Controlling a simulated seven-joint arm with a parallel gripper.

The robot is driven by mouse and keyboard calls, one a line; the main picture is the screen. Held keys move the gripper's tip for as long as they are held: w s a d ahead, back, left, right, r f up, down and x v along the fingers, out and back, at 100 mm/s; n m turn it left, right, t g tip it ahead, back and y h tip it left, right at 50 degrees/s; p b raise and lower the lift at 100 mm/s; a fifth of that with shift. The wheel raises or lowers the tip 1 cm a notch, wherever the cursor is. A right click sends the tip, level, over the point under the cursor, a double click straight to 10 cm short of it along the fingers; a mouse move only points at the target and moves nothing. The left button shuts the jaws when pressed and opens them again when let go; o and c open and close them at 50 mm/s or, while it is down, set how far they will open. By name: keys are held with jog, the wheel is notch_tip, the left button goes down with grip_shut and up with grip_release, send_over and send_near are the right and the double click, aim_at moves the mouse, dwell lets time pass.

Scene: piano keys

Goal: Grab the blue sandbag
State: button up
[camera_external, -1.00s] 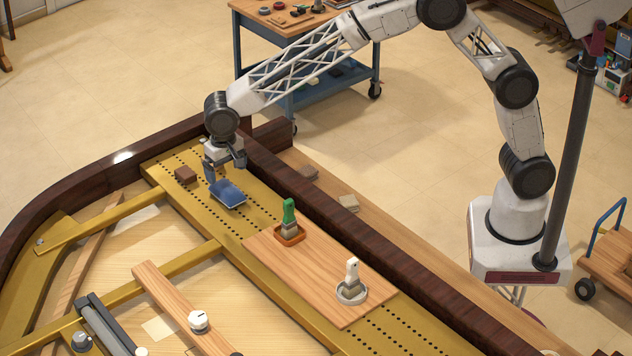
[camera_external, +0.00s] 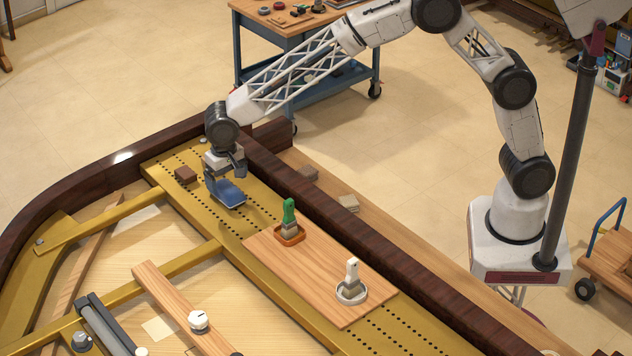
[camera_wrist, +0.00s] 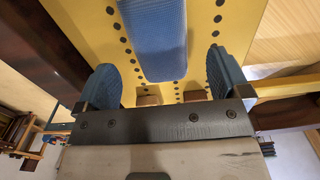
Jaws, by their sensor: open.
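The blue sandbag (camera_external: 229,193) lies on the gold perforated plate (camera_external: 262,238) of the piano frame, near its upper end. It also shows in the wrist view (camera_wrist: 158,35) as a ribbed blue block between and ahead of the fingers. My gripper (camera_external: 224,176) is just above the sandbag and partly hides it in the external view. In the wrist view my gripper (camera_wrist: 163,85) is open, with one blue finger on each side of the sandbag's line and gaps to both. Contact with the sandbag is not visible.
A small brown block (camera_external: 185,174) sits left of the gripper. A wooden board (camera_external: 318,268) to the lower right carries a green-handled tool (camera_external: 289,211) in an orange tray and a white-handled one (camera_external: 352,270). A dark raised rim (camera_external: 330,214) runs along the right side.

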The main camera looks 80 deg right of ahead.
aim_at(227, 185)
jog(key=shift+w+d+f, duration=0.1)
jog(key=shift+d+f, duration=0.05)
jog(key=shift+f, duration=2.15)
jog(key=c, duration=1.2)
jog(key=shift+r, duration=0.1)
jog(key=shift+r, duration=4.95)
